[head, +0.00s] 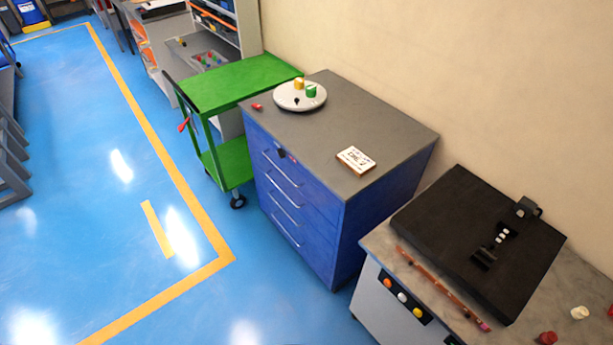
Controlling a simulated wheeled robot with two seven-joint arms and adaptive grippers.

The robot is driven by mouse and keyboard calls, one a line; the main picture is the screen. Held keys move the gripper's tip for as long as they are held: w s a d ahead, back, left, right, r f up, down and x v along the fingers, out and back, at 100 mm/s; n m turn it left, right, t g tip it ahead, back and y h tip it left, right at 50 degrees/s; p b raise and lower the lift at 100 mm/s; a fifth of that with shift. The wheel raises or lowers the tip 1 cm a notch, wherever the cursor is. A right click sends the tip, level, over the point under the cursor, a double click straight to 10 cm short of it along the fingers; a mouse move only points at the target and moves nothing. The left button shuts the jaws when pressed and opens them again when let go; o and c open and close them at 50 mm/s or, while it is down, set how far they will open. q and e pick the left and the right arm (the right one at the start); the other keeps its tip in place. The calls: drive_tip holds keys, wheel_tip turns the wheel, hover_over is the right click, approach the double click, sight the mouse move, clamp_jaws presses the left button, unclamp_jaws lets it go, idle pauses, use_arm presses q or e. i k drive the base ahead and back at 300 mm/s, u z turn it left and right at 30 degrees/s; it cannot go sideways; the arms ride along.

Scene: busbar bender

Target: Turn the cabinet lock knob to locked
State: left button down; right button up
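The blue drawer cabinet (335,235) stands in the middle of the head view, with a grey top and several drawers with silver handles. A small dark knob (281,152) sits high on its front face, near the top drawer. A small reddish mark shows just right of the knob. The knob is too small to tell which way it is turned. Neither of my grippers is in view, and nothing is touching the knob.
A round white tray (290,104) with small coloured pieces and a white card block (356,160) lie on the cabinet top. A green cart (228,85) stands left of the cabinet. A bench with a black machine (455,225) stands at right. Blue floor in front is clear.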

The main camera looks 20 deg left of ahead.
sight(282, 152)
drive_tip(key=u, duration=2.1)
drive_tip(key=i, duration=5.15)
drive_tip(key=z, duration=4.35)
